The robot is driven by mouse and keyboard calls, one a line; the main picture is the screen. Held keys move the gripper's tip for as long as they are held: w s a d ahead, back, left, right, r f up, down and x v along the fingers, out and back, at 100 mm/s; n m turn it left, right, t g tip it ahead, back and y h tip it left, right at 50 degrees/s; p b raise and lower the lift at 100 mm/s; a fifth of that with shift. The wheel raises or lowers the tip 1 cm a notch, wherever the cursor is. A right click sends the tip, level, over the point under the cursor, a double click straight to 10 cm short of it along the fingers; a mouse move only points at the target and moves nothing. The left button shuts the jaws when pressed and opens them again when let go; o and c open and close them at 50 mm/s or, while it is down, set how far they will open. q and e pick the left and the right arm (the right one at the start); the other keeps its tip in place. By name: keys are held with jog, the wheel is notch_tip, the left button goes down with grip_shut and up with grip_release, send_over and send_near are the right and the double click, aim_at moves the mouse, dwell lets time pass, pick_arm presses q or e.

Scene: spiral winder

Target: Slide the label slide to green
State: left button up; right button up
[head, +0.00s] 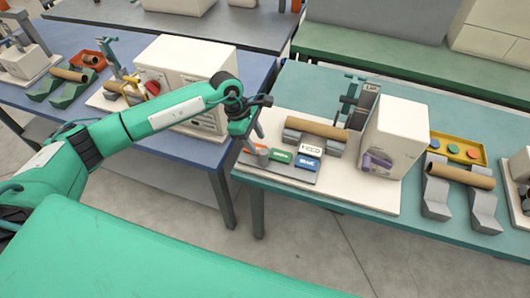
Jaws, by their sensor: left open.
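A grey plate (297,173) lies at the front left of the winder station on the teal table. On it sit a green block (282,155), a blue block (306,163) with white lettering, a white lettered block (310,151) and an orange-red piece (257,149) at the left end. I cannot tell which piece is the label slide. My left gripper (258,132) is open and empty above the left end of the plate, close to the orange-red piece. Whether it touches that piece is unclear. My right gripper is out of view.
A cardboard tube (317,128) lies on grey cradles behind the blocks. A white machine box (393,138) and an upright post (362,104) stand to the right. Further right are a yellow tray (458,147) and another tube (460,175). A blue table (55,117) stands left across a gap.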

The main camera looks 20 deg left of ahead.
aim_at(262, 151)
pick_arm(q)
jog(key=p+x, duration=0.2)
jog(key=x, duration=0.6)
jog(key=shift+c, duration=0.5)
